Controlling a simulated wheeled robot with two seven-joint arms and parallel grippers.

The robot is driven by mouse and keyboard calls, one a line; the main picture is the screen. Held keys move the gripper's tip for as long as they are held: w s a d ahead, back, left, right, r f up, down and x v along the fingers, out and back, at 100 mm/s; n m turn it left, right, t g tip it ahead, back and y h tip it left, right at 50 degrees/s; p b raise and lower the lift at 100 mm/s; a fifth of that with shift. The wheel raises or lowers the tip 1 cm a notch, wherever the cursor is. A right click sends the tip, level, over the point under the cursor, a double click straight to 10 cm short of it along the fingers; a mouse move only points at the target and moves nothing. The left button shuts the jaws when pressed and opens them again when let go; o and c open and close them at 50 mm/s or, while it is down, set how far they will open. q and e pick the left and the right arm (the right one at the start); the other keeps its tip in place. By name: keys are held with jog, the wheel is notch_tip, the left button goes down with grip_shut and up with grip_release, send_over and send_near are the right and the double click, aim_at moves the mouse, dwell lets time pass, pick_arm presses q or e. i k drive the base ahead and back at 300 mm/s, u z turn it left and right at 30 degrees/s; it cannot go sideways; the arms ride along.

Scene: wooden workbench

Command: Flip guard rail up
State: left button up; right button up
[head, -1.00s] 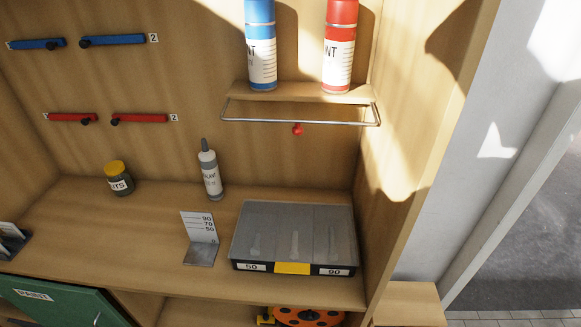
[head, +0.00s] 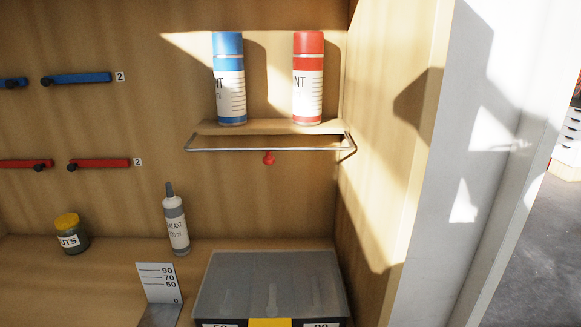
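The guard rail (head: 235,150) is a thin metal bar that runs along the front of the small wooden shelf (head: 265,127). It hangs low, at about or just below the shelf's front edge, with its ends meeting the shelf's sides. A red knob (head: 269,158) sits below the middle of the rail. A blue paint can (head: 229,80) and a red paint can (head: 308,80) stand upright on the shelf behind the rail. Neither of my grippers shows in the head view.
Below the shelf stand a grey-lidded organizer case (head: 270,285), a sealant bottle (head: 176,225), a yellow-lidded jar (head: 70,234) and a metal angle gauge (head: 158,285). Blue and red bars (head: 82,77) hang at the left. The cabinet's side wall (head: 385,150) closes off the right.

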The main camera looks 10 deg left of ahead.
aim_at(269, 159)
jog(key=z, duration=0.05)
jog(key=k, duration=0.55)
jog(key=u, duration=0.4)
jog(key=i, duration=0.45)
jog(key=z, duration=0.8)
jog(key=k, duration=1.1)
jog(key=u, duration=1.25)
jog(key=i, duration=0.5)
